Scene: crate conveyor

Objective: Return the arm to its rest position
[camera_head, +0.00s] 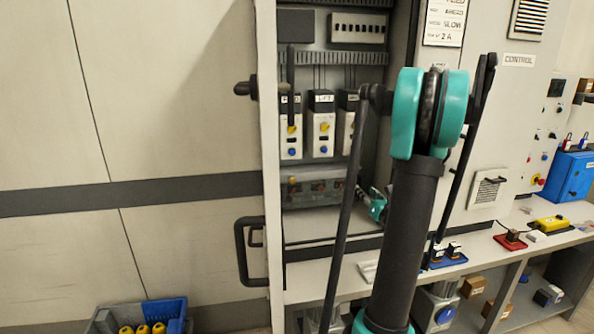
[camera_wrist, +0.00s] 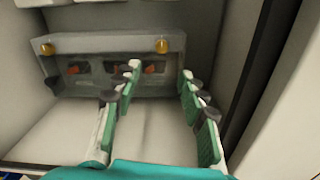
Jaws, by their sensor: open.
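My gripper (camera_wrist: 160,85) is open, with its two green and white fingers apart and nothing between them in the wrist view. It points into the open cabinet (camera_head: 262,180), toward a grey block with orange-red parts and yellow knobs (camera_wrist: 112,62) low on the back wall. There is a visible gap between the fingertips and that block. In the head view, a teal part of my gripper (camera_head: 376,208) shows just inside the cabinet, left of my arm, which hides much of the opening's right side.
Labelled modules (camera_head: 320,125) line the cabinet above the block. A handle (camera_head: 243,252) sticks out at the left edge. A bench (camera_head: 500,262) with coloured trays and boxes runs right.

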